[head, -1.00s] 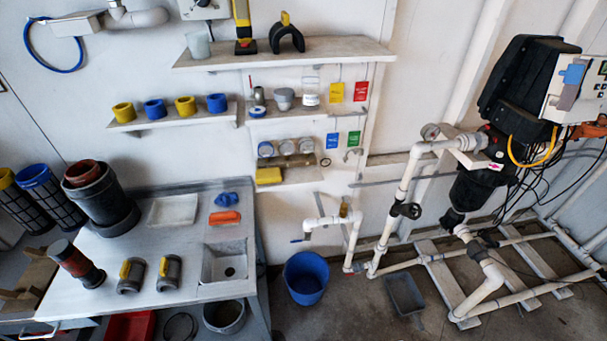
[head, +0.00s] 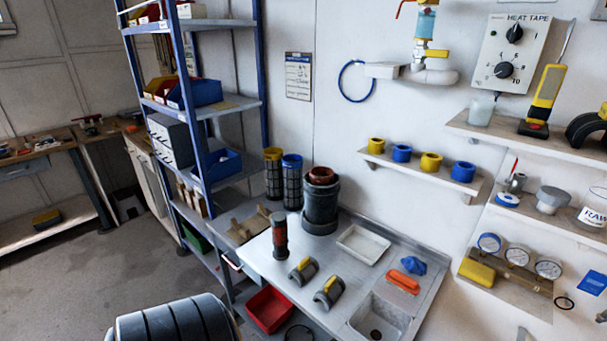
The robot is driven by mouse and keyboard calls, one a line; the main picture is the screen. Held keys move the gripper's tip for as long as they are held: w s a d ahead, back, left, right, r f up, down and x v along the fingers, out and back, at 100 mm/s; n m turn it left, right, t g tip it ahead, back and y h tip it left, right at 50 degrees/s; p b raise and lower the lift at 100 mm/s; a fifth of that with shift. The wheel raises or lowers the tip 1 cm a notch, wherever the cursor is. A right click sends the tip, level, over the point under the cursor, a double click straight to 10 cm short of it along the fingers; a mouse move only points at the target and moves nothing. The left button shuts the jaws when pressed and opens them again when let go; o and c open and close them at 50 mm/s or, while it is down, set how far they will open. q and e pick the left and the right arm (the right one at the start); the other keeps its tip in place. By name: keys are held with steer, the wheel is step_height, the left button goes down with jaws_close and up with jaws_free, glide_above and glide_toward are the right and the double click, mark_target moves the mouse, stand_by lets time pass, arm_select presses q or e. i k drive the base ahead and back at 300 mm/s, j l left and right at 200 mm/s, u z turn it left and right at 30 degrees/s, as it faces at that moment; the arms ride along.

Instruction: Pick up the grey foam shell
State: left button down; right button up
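Two small dark grey half-round shells with yellow tops lie close together on the metal bench in the head view. One grey shell (head: 303,271) is further back and to the left. The other grey shell (head: 329,293) is nearer the sink. I cannot tell from the picture whether either is foam. A larger, darker arch-shaped shell (head: 585,129) stands on the upper wall shelf at the right edge, partly cut off. Neither of my grippers is in view.
The bench (head: 345,290) also carries a red-and-black cylinder (head: 280,236), a large dark pot (head: 320,207), a white tray (head: 363,245) and an orange piece (head: 403,282). A blue shelving rack (head: 262,100) stands left. A ribbed dark shape (head: 172,322) fills the bottom foreground. Open floor lies left.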

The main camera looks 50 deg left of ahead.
mark_target(307, 268)
steer(key=u, duration=1.7)
